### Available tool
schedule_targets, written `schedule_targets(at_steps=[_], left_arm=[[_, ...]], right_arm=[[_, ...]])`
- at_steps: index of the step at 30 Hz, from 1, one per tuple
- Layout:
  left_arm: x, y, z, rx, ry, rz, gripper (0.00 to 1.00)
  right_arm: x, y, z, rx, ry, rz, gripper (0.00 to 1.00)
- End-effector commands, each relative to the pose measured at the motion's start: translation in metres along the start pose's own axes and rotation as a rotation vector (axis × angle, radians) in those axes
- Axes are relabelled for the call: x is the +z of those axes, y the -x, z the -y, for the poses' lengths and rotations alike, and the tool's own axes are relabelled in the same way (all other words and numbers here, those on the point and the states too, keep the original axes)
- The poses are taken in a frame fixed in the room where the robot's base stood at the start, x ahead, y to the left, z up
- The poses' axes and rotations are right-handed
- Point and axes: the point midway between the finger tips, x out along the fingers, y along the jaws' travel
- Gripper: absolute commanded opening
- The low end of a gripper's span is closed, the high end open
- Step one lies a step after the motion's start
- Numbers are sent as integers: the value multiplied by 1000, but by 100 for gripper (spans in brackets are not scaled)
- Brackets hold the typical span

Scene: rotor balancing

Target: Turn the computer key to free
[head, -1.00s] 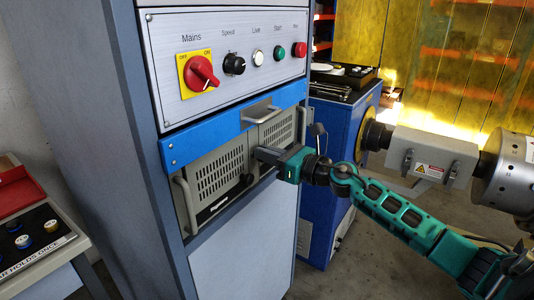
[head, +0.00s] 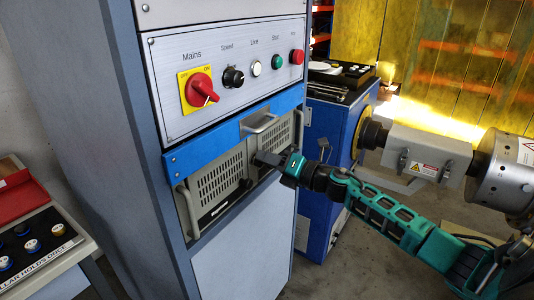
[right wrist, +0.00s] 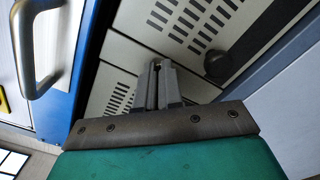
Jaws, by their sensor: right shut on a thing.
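The computer (head: 219,184) is a grey vented unit with side handles, set in the rack under the blue drawer front (head: 205,149). It also shows in the right wrist view (right wrist: 112,64). My right gripper (head: 260,159) is at the computer's front, right of its middle. In the right wrist view its two grey fingers (right wrist: 163,75) are close together against the front. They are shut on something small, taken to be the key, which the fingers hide. Its turn position cannot be seen. My left gripper is in neither view.
A black knob (right wrist: 218,65) stands out from the computer close to the fingers. The drawer's metal handle (head: 258,123) juts out above. The control panel (head: 172,121) has a red mains switch (head: 200,90). A blue cabinet (head: 325,125) stands behind at right.

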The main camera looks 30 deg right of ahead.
Motion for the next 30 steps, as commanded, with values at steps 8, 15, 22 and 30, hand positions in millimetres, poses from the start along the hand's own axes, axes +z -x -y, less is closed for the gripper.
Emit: schedule_targets(at_steps=[8, 15, 22, 30], left_arm=[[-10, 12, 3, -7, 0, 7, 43], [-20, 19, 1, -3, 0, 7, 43], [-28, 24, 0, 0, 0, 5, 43], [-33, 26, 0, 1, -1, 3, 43]], right_arm=[[1, 0, 2, -1, -264, -1, 0], [-1, 0, 4, -1, -471, -1, 0], [-2, 0, 7, -1, -617, 0, 0], [-4, 0, 8, 0, -710, -2, 0]])
